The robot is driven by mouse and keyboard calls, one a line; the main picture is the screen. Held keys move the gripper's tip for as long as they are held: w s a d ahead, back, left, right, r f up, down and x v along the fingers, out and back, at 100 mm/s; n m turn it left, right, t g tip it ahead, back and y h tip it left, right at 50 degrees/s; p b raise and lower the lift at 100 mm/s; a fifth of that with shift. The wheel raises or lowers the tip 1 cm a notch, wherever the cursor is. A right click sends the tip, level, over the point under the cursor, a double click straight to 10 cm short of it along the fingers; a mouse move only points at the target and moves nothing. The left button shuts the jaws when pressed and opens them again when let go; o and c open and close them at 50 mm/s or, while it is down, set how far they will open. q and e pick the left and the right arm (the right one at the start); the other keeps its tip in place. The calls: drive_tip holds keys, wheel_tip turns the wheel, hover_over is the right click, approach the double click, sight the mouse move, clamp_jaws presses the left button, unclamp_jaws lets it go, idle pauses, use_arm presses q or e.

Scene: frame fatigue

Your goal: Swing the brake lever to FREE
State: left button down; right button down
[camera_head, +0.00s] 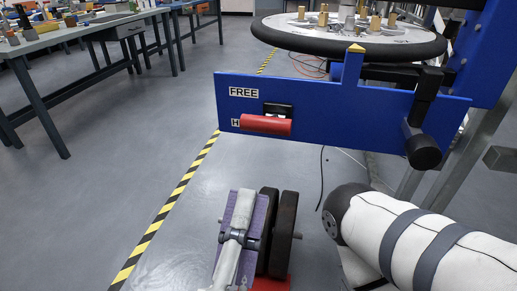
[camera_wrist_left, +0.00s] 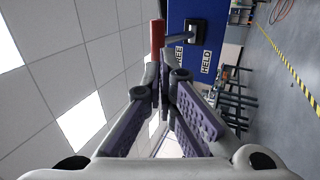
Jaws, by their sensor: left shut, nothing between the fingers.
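The brake lever has a red handle (camera_head: 266,124) standing out from a blue panel (camera_head: 340,112) in the head view. The handle lies level, across the lower label, and hides all but its first letter. The FREE label (camera_head: 243,92) shows above it; the dark lever mount (camera_head: 279,109) sits just behind the handle. My left gripper (camera_head: 244,205) is shut and empty, below the panel. In the left wrist view, the shut fingertips (camera_wrist_left: 163,85) appear close to one end of the red handle (camera_wrist_left: 157,38); contact cannot be told. The HELD label (camera_wrist_left: 206,62) is readable there. My right gripper is not seen.
A round black-rimmed table (camera_head: 345,45) with several small parts stands behind the panel. A black knob (camera_head: 423,151) juts from the panel's right. Open floor lies left, with a striped line (camera_head: 165,210).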

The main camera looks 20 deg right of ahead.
sight(260, 131)
use_arm(q)
drive_tip(key=x, duration=0.7)
drive_tip(key=shift+w+d+p, duration=0.15)
drive_tip(key=shift+p, duration=0.25)
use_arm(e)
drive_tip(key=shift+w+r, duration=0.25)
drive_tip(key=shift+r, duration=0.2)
